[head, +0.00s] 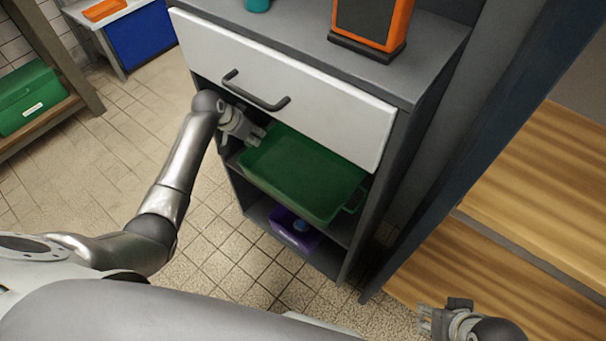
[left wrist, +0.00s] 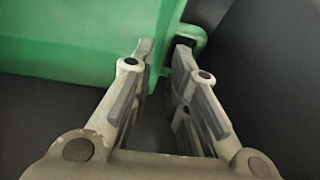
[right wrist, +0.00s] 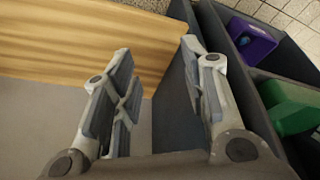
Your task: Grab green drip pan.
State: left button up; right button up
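The green drip pan (head: 302,172) lies on the upper open shelf of the grey cabinet, under the white drawer, and sticks out a little at the front. A loop handle shows at its right end. My left gripper (head: 256,137) is at the pan's left end. In the left wrist view, my left fingertips (left wrist: 165,48) stand partly apart on either side of the green pan wall (left wrist: 90,45), close to a handle loop (left wrist: 198,36). I cannot tell whether they clamp it. My right gripper (right wrist: 156,48) is open and empty, away from the pan, right of the cabinet.
A purple box (head: 294,230) stands on the shelf below the pan. The white drawer (head: 285,85) with a dark handle overhangs it. An orange device (head: 370,25) stands on the cabinet top. Wooden boards (head: 530,190) lie to the right. Tiled floor is free at left.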

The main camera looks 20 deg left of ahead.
aim_at(262, 140)
pick_arm(q)
jog(key=b+x, duration=0.1)
jog(key=x, duration=0.1)
jog(key=shift+w+d+f, duration=0.2)
jog(key=shift+d+f, duration=0.05)
jog(key=shift+f, duration=0.1)
jog(key=shift+b+x, duration=0.6)
jog(key=shift+x, duration=0.35)
jog(key=shift+w+f, duration=0.1)
jog(key=shift+w, duration=0.1)
grip_shut()
pick_arm(e)
jog(key=shift+w+a+f+t, duration=0.2)
jog(key=shift+w+f+t, duration=0.15)
jog(key=shift+w, duration=0.35)
jog(key=shift+w+a+f+t, duration=0.15)
jog(key=shift+w+f+t, duration=0.2)
jog(key=shift+w, duration=0.3)
